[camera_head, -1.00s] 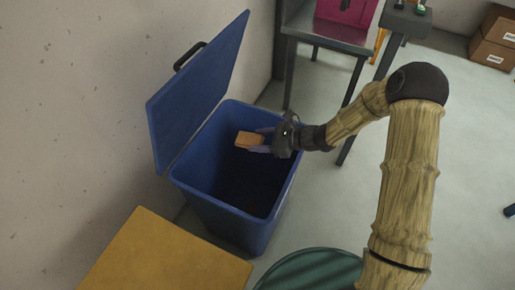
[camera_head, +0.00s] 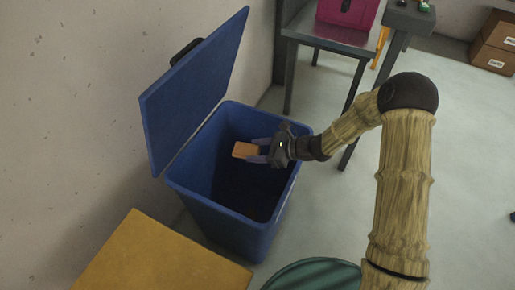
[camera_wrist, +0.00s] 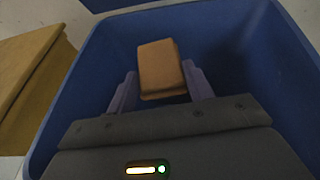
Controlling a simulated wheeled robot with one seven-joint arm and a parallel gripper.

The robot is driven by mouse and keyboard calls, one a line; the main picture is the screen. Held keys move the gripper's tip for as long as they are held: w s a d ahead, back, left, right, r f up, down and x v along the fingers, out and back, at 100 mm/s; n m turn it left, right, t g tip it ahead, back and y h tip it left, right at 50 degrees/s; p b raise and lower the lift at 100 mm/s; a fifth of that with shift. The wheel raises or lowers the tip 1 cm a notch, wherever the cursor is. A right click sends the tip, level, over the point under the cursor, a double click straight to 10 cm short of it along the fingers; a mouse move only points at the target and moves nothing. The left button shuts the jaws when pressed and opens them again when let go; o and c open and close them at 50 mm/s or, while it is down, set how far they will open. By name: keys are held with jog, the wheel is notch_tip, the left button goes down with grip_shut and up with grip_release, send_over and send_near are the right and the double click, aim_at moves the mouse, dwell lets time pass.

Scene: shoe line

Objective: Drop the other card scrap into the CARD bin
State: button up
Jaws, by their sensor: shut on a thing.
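The card scrap (camera_head: 244,150) is a small orange-brown block. My gripper (camera_head: 255,151) is shut on it and holds it over the open mouth of a blue bin (camera_head: 225,222). In the wrist view the scrap (camera_wrist: 160,68) sits between the two purple-grey fingers of my gripper (camera_wrist: 160,88), with the blue bin walls (camera_wrist: 82,75) around it. The bin's blue lid (camera_head: 196,90) stands open toward the wall. No label shows on the bin, and its dark floor is hard to make out.
A yellow-topped surface (camera_head: 160,255) is close in front of the bin. A green round top (camera_head: 315,276) is at the bottom. A grey table (camera_head: 330,38) with a pink box (camera_head: 347,12) stands behind. Cartons (camera_head: 494,45) are at the far right.

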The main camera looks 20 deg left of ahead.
jog(key=shift+f, duration=0.65)
jog(key=o, duration=1)
jog(key=shift+o, duration=0.2)
jog(key=shift+d, duration=0.1)
jog(key=p+v, duration=0.3)
jog(key=v, duration=1.4)
jog(key=shift+r, duration=0.2)
jog(key=shift+d, duration=0.1)
